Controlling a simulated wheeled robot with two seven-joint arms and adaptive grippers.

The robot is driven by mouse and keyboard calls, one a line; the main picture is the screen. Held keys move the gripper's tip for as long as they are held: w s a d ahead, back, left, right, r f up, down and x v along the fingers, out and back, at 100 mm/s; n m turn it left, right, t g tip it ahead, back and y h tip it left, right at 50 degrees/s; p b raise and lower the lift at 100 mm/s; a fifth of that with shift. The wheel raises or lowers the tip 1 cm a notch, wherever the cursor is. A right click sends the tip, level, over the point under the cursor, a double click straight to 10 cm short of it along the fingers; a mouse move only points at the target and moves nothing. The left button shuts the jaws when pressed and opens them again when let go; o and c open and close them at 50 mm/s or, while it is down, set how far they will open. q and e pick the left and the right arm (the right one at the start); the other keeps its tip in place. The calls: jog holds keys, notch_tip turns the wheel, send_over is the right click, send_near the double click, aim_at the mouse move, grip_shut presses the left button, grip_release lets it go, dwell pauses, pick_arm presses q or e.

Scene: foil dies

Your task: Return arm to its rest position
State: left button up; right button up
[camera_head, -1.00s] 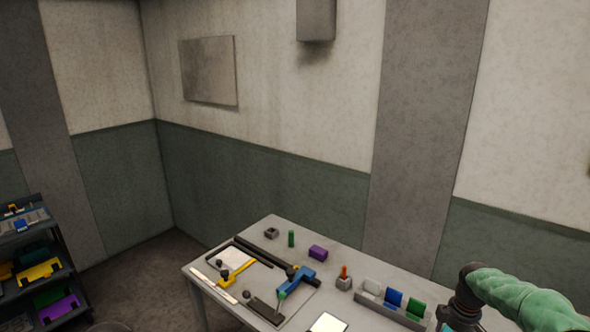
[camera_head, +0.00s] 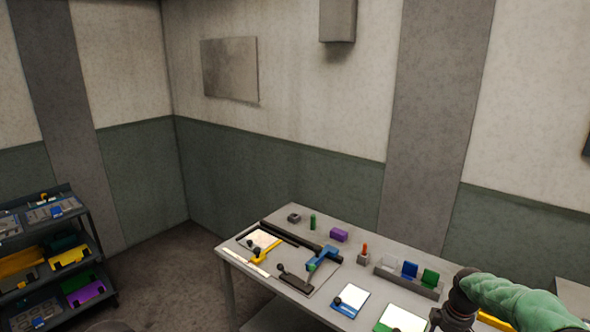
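One of my arms, with a green sleeve and a dark joint, comes in at the lower right of the head view, over the right end of the table (camera_head: 240,246). Its gripper is outside the picture. No left arm shows. On the table lie a board with a yellow tool (camera_head: 264,252) and a blue tool (camera_head: 324,257), and a blue-framed white plate (camera_head: 350,299). A green-framed white plate (camera_head: 403,319) is cut off by the bottom edge.
A grey rack (camera_head: 408,284) holding blue and green pieces stands near my arm. A purple block (camera_head: 339,235), a green cylinder (camera_head: 313,222) and a small holder with an orange-red piece (camera_head: 363,256) stand at the back. A shelf cart (camera_head: 90,246) stands left, with open floor between.

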jog(key=s+a+f+m+y, duration=0.1)
jog(key=s+a+f+m, duration=0.1)
jog(key=a+f, duration=0.7)
jog(key=s+a+f+m+y, duration=0.2)
jog(key=a+f, duration=0.6)
jog(key=s+a+f+m, duration=0.3)
jog(key=s+a+f, duration=0.2)
jog(key=s+a, duration=0.3)
jog(key=s+a+f+m, duration=0.4)
jog(key=s+a, duration=0.3)
jog(key=s, duration=0.4)
jog(key=shift+a+f+y+b, duration=0.3)
jog(key=shift+a+f+y, duration=0.05)
jog(key=shift+y, duration=0.05)
